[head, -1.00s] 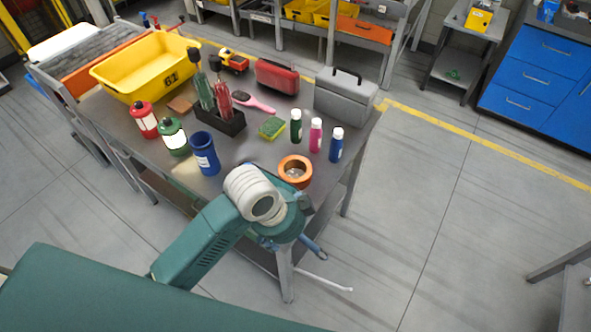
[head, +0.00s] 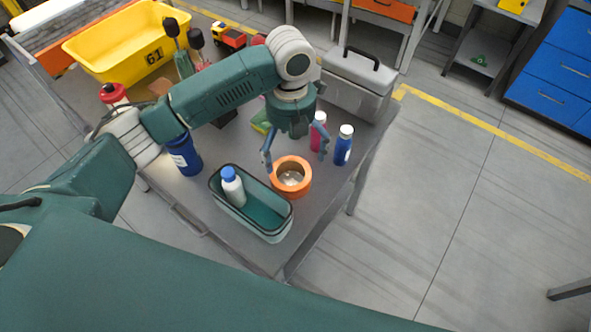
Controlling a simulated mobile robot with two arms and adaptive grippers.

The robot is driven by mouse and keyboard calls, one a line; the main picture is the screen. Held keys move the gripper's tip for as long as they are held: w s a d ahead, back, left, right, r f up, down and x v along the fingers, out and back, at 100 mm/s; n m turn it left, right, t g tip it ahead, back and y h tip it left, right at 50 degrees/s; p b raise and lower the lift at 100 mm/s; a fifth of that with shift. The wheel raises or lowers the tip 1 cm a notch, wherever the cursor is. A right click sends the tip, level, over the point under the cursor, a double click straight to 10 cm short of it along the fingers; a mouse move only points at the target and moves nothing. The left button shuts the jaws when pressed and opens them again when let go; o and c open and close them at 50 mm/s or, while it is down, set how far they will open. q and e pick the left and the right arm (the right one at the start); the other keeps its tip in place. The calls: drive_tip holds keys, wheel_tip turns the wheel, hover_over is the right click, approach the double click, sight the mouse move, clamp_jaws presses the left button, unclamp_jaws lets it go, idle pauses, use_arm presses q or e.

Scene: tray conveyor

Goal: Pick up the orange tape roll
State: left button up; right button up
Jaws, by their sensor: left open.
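The orange tape roll (head: 291,189) lies flat on the grey table, its hole facing up, with something small and pale showing inside it. My left gripper (head: 296,166) is open just above and behind the roll. One finger shows at the roll's left side and the other near its far right side. I cannot tell whether either finger touches it. My right gripper is not in view.
A teal bin (head: 250,213) holding a blue-capped white bottle (head: 232,187) stands close left of the roll. A blue bottle (head: 343,146) and a pink bottle (head: 318,130) stand behind right. A grey toolbox (head: 351,85) and a yellow tub (head: 125,41) are farther back.

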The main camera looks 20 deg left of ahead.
sight(291, 182)
use_arm(q)
drive_tip(key=f, duration=0.1)
drive_tip(key=s+f, duration=0.1)
drive_tip(key=f+p, duration=0.1)
drive_tip(key=shift+s+f, duration=0.4)
drive_tip(key=shift+w+f, duration=0.2)
drive_tip(key=shift+f, duration=0.1)
wheel_tip(291, 182, down, 4)
drive_tip(key=shift+s+f+p, duration=0.1)
drive_tip(key=shift+f+p, duration=0.15)
drive_tip(key=shift+p, duration=0.95)
drive_tip(key=shift+f, duration=0.3)
drive_tip(key=shift+c, duration=1.3)
drive_tip(key=c, duration=1.1)
drive_tip(key=shift+r, duration=0.6)
drive_tip(key=shift+r+b, duration=1.95)
drive_tip(key=shift+r, duration=7.55)
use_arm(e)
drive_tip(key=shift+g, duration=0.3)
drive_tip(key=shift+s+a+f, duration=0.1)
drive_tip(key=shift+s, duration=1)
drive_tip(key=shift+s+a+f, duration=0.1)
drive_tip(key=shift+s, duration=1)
